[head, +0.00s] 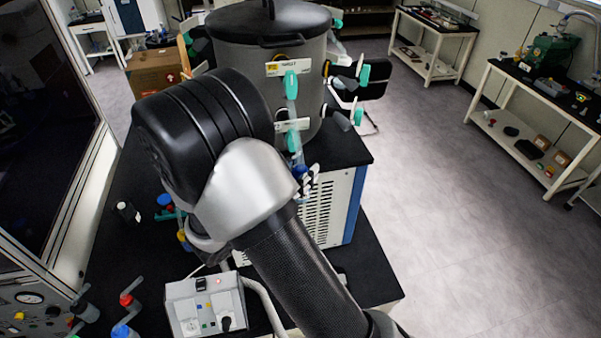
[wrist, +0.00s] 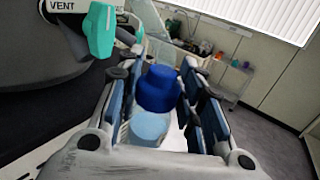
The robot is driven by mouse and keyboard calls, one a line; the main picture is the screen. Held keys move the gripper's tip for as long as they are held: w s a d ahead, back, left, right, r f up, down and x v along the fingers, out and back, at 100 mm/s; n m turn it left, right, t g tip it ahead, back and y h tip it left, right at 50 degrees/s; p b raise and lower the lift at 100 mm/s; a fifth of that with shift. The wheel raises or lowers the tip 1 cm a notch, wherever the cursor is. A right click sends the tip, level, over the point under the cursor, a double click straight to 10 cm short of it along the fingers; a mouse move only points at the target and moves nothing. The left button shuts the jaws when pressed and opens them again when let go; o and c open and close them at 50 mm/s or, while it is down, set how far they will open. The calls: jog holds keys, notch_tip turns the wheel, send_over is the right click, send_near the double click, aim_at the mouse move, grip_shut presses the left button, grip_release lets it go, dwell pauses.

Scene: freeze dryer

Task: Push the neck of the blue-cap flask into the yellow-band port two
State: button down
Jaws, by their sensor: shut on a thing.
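The blue-cap flask shows in the wrist view, with its blue cap (wrist: 158,90) and pale blue body (wrist: 149,126) between the fingers of my gripper (wrist: 160,105). My gripper is shut on the flask. In the head view the blue cap (head: 300,171) shows beside my gripper's fingertips (head: 309,184), just below the drum's front ports; my arm hides most of the flask. The grey drum (head: 250,55) carries several ports with teal handles. A small yellow mark (head: 326,68) shows on its right side; I cannot tell for sure which port is number two.
A teal handle (wrist: 101,30) beside a VENT label (wrist: 68,6) is close at the upper left of the wrist view. The drum stands on a white and blue cabinet (head: 335,205) on a black bench. A power box (head: 205,305) sits in front. Open floor lies right.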

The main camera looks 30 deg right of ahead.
aim_at(298, 160)
jog(key=shift+w+d+r+p, duration=0.25)
jog(key=shift+w+r+p, duration=0.45)
jog(key=shift+w+r, duration=0.4)
dwell(1.2)
jog(key=c, duration=1)
grip_release()
jog(key=shift+f, duration=0.1)
jog(key=v, duration=1.2)
jog(key=shift+a, duration=0.1)
jog(key=v, duration=0.6)
jog(key=shift+s+a, duration=0.15)
jog(key=shift+a, duration=0.2)
